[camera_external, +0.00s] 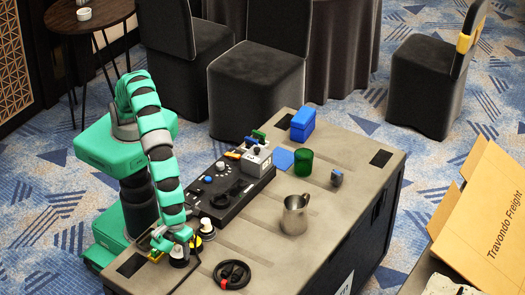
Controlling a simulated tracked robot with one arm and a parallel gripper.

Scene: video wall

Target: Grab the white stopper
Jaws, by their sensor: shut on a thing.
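My gripper (178,243) is at the near left corner of the grey case top, pointing down. It is shut on a small white stopper (178,252) with a dark part below it. The fingers cover part of the stopper, and I cannot tell whether it touches the case top. A similar small pale and dark piece (207,229) stands just to the right of the gripper.
On the case top (330,205) are a black control panel (225,195), a metal mug (295,214), a green cup (303,161), a blue box (302,124) and a coiled black cable (232,274). The right front of the case top is clear.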

